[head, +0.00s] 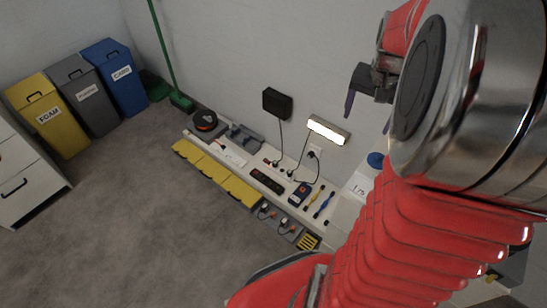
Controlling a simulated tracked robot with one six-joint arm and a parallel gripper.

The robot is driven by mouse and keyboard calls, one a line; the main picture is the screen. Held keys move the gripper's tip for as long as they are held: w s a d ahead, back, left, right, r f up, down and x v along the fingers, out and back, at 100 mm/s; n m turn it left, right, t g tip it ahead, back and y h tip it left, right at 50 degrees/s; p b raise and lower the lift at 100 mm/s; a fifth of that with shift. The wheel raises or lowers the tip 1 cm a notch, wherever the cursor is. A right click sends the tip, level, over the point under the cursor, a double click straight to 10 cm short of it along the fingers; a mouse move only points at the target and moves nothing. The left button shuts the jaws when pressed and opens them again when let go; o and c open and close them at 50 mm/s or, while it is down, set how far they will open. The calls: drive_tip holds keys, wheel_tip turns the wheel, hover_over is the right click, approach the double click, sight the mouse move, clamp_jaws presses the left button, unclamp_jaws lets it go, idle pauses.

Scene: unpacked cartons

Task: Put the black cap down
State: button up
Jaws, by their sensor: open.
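My gripper (368,121) is at the upper right, in front of the white wall. Its two dark fingers point down and are apart, with nothing seen between them. I cannot make out a black cap for certain; my own arm covers much of the right side. A dark round object with a reddish ring (205,120) sits at the far left end of the bench, well away from my gripper; I cannot tell that it is a cap.
The narrow white bench (232,158) along the wall holds a power strip (267,181), screwdrivers (323,205) and a blue device (300,194). Yellow bins (217,174) line its front. Foam (48,115), grey and blue card (116,77) bins stand left. The floor is clear.

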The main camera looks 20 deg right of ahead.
drive_tip(key=a+r+n+t, duration=0.1)
drive_tip(key=a+r+n, duration=0.2)
drive_tip(key=a, duration=0.6)
drive_tip(key=a+r+n+t, duration=0.1)
drive_tip(key=a+r+n, duration=0.15)
drive_tip(key=a, duration=0.65)
drive_tip(key=s+a+n+t+y, duration=0.1)
drive_tip(key=s+a+n, duration=0.4)
drive_tip(key=a, duration=0.7)
drive_tip(key=shift+s+r+t, duration=0.3)
drive_tip(key=shift+s+t, duration=0.2)
drive_tip(key=shift+s, duration=0.55)
drive_tip(key=shift+a, duration=0.1)
